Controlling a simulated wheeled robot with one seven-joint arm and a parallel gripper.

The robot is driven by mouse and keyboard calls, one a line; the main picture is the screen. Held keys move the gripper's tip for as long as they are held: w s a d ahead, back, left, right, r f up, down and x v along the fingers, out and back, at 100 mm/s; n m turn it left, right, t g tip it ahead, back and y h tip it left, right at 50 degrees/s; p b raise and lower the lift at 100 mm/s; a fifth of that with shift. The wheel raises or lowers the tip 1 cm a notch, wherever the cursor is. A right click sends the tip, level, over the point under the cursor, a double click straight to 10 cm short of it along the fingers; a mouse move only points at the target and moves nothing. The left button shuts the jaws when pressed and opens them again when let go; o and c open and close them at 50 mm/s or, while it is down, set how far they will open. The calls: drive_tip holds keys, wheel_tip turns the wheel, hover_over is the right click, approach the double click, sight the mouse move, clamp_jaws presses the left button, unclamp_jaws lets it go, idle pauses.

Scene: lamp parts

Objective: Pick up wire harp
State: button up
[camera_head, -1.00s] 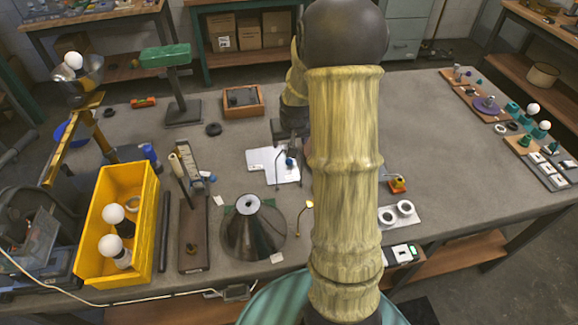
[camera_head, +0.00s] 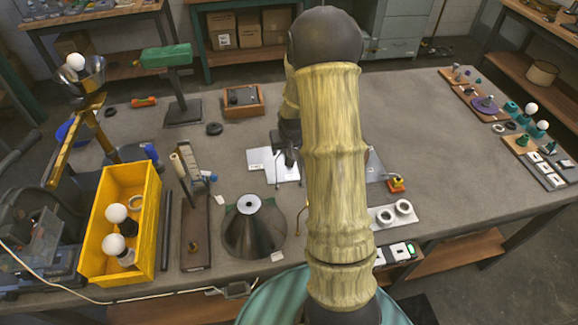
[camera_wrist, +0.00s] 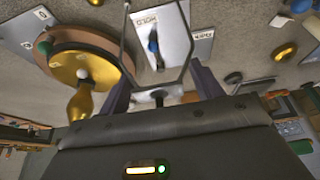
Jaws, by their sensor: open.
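The wire harp (camera_wrist: 126,42) is a thin grey wire loop in the wrist view, narrowing to a small dark foot between my fingers. My gripper (camera_wrist: 160,75) is open, with one dark finger on each side of the harp's lower end. I cannot tell whether either finger touches the wire. In the head view, a thin wire upright, seemingly the harp (camera_head: 277,168), shows over the white sheet (camera_head: 258,158). My gripper (camera_head: 287,150) is there too, mostly hidden behind my arm.
A dark cone shade (camera_head: 262,235) stands at the front, left of my arm. A yellow bin (camera_head: 145,235) with bulbs is farther left. A green-topped stand (camera_head: 178,90) rises behind. A white plate with two rings (camera_head: 397,213) lies right of my arm.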

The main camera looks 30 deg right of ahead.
drive_tip(key=shift+c, duration=0.4)
drive_tip(key=c, duration=1.2)
drive_tip(key=shift+c, duration=0.2)
drive_tip(key=shift+r, duration=0.1)
wheel_tip(320, 180, up, 10)
drive_tip(key=b, duration=0.1)
drive_tip(key=shift+b, duration=0.35)
